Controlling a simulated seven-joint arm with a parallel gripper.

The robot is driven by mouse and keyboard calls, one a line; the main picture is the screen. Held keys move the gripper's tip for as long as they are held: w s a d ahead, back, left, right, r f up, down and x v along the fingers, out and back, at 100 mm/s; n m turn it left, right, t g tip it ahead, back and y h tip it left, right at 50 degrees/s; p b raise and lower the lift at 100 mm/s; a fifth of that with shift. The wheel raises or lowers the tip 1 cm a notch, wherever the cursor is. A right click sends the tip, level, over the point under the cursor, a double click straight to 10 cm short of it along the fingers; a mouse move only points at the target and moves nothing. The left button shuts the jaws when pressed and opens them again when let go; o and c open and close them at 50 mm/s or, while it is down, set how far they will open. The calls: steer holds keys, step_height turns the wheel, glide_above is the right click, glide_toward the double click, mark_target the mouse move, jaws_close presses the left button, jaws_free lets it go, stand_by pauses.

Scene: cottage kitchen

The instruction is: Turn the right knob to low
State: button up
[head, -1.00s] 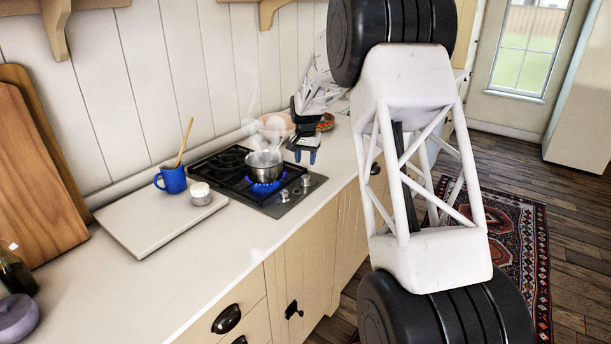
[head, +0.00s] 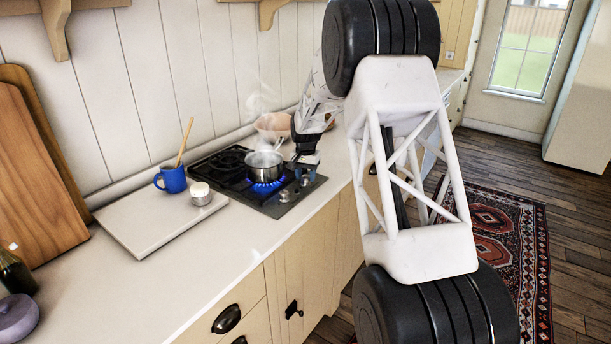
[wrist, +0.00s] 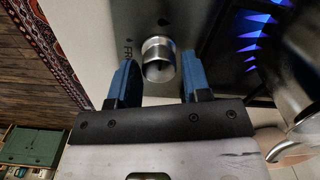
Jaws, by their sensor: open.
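The stove (head: 258,205) is a black cooktop with a steel strip along its front right side. Two silver knobs stand on the strip, a nearer one (head: 284,196) and a farther, right one (head: 307,180). My gripper (head: 303,168) is low over the strip at the farther knob. In the wrist view a silver knob (wrist: 158,62) sits between the open blue fingers of my gripper (wrist: 158,72). A gap shows on both sides of it. Part of a printed label shows beside this knob. I cannot read its setting.
A steaming steel pot (head: 263,167) stands on a lit burner with blue flames (wrist: 256,38), close to my gripper. A pale bowl (head: 272,124) is behind. A blue mug (head: 172,180) and a small white-topped jar (head: 200,194) are on the board (head: 140,228) at left.

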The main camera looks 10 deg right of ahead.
steer(key=c, duration=0.6)
steer(key=shift+c, duration=0.2)
steer(key=shift+n, duration=1.6)
steer(key=n, duration=0.4)
steer(key=shift+a, duration=0.1)
steer(key=n, duration=0.7)
steer(key=shift+a+r, duration=0.1)
steer(key=o, duration=0.6)
